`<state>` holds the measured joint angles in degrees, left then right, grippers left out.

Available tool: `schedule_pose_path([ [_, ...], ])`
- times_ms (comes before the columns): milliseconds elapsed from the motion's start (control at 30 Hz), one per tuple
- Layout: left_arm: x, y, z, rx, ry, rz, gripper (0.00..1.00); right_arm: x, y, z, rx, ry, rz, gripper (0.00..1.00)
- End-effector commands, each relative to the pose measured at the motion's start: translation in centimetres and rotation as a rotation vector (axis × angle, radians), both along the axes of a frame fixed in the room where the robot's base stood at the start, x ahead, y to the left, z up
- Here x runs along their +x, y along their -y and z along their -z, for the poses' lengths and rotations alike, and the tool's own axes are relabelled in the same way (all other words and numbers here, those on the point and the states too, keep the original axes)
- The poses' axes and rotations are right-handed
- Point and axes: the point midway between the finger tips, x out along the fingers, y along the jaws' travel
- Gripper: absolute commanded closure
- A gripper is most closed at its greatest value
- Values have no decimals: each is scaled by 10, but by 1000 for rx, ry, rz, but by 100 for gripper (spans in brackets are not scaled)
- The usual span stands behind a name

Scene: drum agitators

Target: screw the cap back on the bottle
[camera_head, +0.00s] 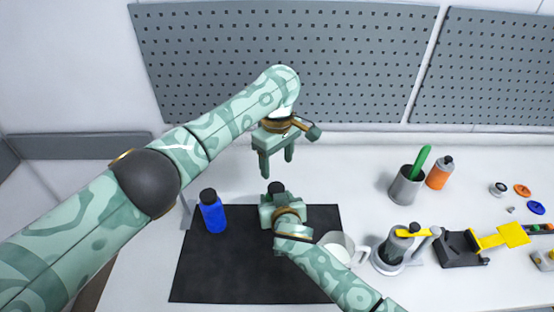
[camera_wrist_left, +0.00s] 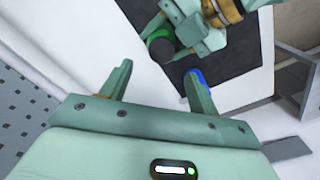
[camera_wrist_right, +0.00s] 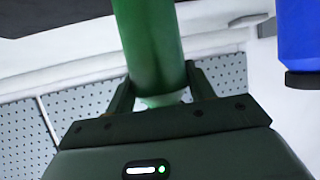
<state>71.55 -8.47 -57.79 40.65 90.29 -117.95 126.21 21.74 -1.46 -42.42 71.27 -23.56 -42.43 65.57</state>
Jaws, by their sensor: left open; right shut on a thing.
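A green bottle (camera_wrist_right: 150,45) stands between the fingers of my right gripper (camera_wrist_right: 155,95), which is shut on it. In the head view my right gripper (camera_head: 276,198) is over the black mat and hides most of this bottle. A dark round cap (camera_head: 276,187) shows at the bottle's top, also in the left wrist view (camera_wrist_left: 161,50). I cannot tell how tightly it sits. My left gripper (camera_head: 276,168) is open and empty, above and apart from the cap, fingers pointing down. A blue bottle (camera_head: 212,215) with a dark cap stands upright on the mat to the left.
The black mat (camera_head: 225,280) lies on the white table. A white mug (camera_head: 338,245) is beside my right arm. Further right are a grey cup (camera_head: 405,188), an orange bottle (camera_head: 440,173), a grey pot (camera_head: 398,245) and a black-and-yellow device (camera_head: 463,250). Pegboards (camera_head: 280,55) stand behind.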

Motion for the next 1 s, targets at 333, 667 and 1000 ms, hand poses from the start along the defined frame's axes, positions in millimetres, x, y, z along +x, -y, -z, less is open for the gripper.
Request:
schedule_pose_path([
  [333, 0, 0, 19, 1, -3, 1, 39, 0, 0, -1, 0, 1, 0, 100],
  [667, -1, 1, 67, 1, -4, 2, 39, 0, 0, -1, 0, 1, 0, 100],
  [1000, 0, 0, 80, 0, 0, 3, 39, 0, 0, -1, 0, 1, 0, 100],
])
